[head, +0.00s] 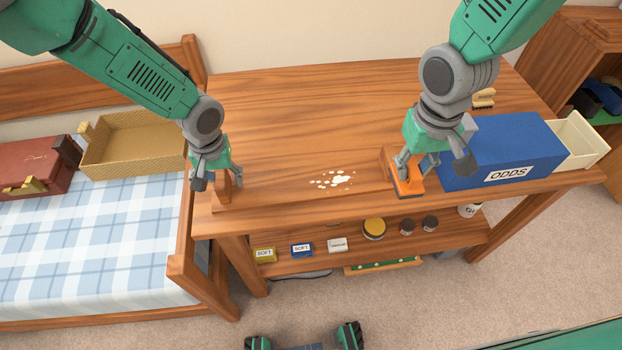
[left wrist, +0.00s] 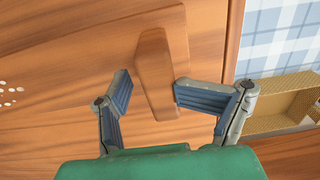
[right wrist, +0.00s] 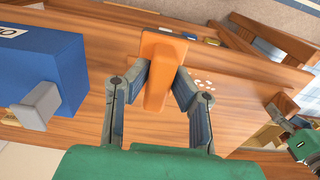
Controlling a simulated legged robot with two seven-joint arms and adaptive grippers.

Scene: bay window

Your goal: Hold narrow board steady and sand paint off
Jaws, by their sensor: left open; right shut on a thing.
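The narrow board (head: 285,187) seems to lie along the table's front edge; its outline blends with the tabletop. White paint flecks (head: 333,180) lie on the wood midway between my grippers. My left gripper (head: 217,183) is open at the left end, its fingers on either side of a raised wooden block (left wrist: 155,75) in the left wrist view. Whether they touch it is unclear. My right gripper (head: 423,168) is shut on an orange sanding block (head: 408,187), right of the paint. The orange block also shows in the right wrist view (right wrist: 160,65).
A blue ODDS box (head: 505,143) and a cream open bin (head: 580,138) stand close right of my right gripper. A brush (head: 484,97) lies behind. The table's back (head: 300,100) is clear. Tins and small boxes fill the lower shelf (head: 330,262). A bed (head: 85,240) adjoins left.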

